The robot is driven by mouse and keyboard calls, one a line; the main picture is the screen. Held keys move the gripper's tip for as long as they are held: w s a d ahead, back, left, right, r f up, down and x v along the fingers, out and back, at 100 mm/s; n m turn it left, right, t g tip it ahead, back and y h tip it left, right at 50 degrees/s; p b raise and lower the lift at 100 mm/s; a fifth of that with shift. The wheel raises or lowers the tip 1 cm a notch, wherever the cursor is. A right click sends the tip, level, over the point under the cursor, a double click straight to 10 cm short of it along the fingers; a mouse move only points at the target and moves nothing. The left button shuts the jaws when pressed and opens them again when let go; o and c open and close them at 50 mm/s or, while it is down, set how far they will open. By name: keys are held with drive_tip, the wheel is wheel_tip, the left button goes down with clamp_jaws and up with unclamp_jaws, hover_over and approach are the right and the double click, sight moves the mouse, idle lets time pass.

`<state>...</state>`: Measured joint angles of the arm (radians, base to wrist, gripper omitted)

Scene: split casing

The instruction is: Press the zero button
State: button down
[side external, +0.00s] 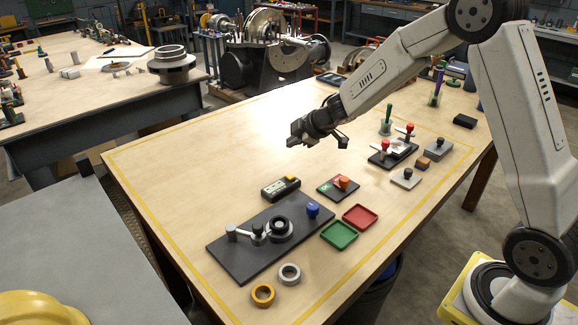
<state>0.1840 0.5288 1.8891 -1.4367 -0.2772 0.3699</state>
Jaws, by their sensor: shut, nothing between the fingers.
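A small dark readout box (280,189) with a pale display face lies on the wooden table, behind the long dark base plate. A yellow button (291,178) sits at its right back end; I cannot read any label on it. My gripper (298,138) is in the air above and behind the box, clear of it and touching nothing. It is shut and empty.
The dark base plate (225,256) carries a round black-and-grey fixture (279,229) and a blue knob (313,209). A plate with an orange knob (343,183), a red tray (360,217) and a green tray (339,236) lie to the right. The table's left back area is clear.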

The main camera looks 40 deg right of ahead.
sight(293, 177)
drive_tip(key=shift+f, duration=3.9)
drive_tip(key=shift+f, duration=0.65)
drive_tip(key=shift+s+f, duration=0.2)
drive_tip(key=shift+f, duration=0.4)
idle(0.9)
drive_tip(key=shift+r, duration=0.7)
drive_tip(key=shift+w+r, duration=0.1)
drive_tip(key=shift+r, duration=2.45)
